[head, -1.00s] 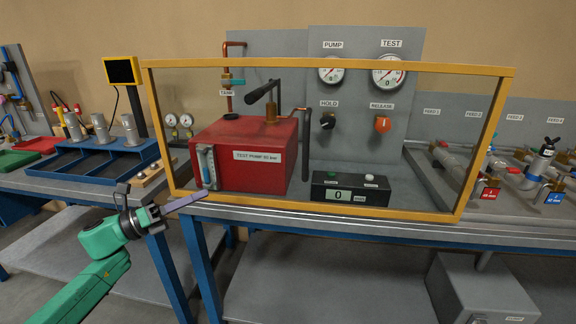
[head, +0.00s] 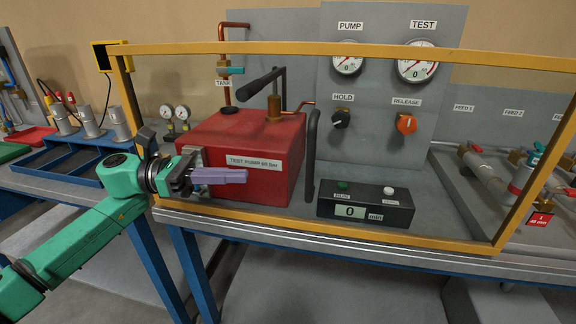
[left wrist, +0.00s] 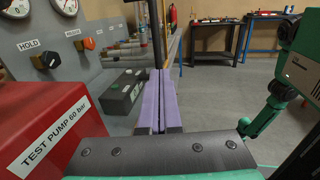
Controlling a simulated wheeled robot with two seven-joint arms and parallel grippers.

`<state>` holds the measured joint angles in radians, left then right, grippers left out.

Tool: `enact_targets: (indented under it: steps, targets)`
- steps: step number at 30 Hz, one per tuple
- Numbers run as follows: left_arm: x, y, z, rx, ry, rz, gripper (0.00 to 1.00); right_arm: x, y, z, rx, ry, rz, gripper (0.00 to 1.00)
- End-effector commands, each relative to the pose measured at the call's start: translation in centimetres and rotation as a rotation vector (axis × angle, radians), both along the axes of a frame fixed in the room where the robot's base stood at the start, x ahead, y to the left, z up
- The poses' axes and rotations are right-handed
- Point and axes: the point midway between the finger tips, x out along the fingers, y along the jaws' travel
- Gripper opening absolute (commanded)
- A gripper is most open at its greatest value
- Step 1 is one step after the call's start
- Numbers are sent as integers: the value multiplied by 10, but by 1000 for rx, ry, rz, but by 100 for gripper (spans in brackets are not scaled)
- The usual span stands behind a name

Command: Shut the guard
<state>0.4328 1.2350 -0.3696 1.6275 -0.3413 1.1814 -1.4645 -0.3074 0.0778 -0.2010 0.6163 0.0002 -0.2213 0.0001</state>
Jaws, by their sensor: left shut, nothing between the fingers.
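The guard (head: 260,48) is a large yellow frame, open to view through its middle, standing in front of the red test pump (head: 250,140) and the gauge panel. Its right end runs toward the right edge of the head view. I cannot tell whether it is fully shut. My left gripper (head: 244,176) is shut and empty, its purple fingers pointing right in front of the pump. It covers part of the guard's left post. In the left wrist view the shut fingers (left wrist: 159,100) lie beside the pump (left wrist: 45,120). My right gripper is not in view.
A black control box (head: 366,204) with a display sits on the bench behind the guard. An orange release knob (head: 406,124) is on the grey panel. Blue trays (head: 75,160) and metal cylinders are at the left. Pipes and valves are at the right.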

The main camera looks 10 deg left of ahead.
Motion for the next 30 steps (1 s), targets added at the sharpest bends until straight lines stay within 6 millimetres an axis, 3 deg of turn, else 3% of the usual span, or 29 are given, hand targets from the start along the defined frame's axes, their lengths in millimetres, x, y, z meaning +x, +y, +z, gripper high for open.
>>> enact_targets:
  steps: [4,13,18,30]
  targets:
    - [6,-33,8,-3,-2,-4,0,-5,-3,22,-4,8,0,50]
    - [19,-87,6,-3,0,-1,0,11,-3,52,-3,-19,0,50]
    - [21,-97,1,0,-1,0,0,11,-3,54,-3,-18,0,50]
    - [24,-98,0,-2,0,0,0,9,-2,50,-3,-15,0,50]
